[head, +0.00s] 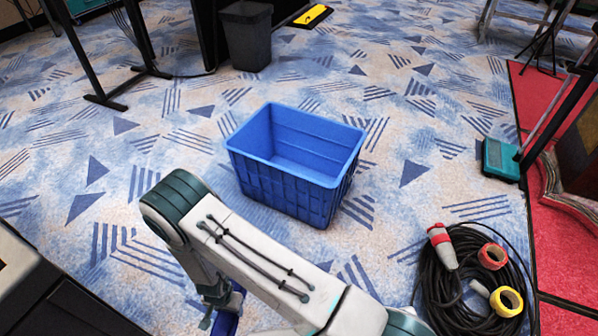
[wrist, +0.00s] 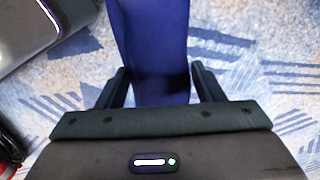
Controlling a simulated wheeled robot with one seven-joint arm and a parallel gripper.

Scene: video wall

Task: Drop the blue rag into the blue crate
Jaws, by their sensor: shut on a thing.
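The blue crate (head: 290,185) stands upright on the patterned carpet in the middle of the head view, and the inside that shows is empty. My gripper (wrist: 158,85) is shut on the blue rag (wrist: 150,45), which runs between the two dark fingers in the wrist view. In the head view a small part of the rag (head: 226,316) shows low at my gripper, partly hidden by my arm. The rag is in front of the crate, nearer to me, and apart from it. The crate does not show in the wrist view.
A coiled black cable (head: 450,290) with a red plug and tape rolls (head: 507,301) lies at the lower right. A dark bin (head: 247,38) and table legs (head: 90,60) stand at the back. A red platform (head: 565,240) edges the right. Carpet around the crate is clear.

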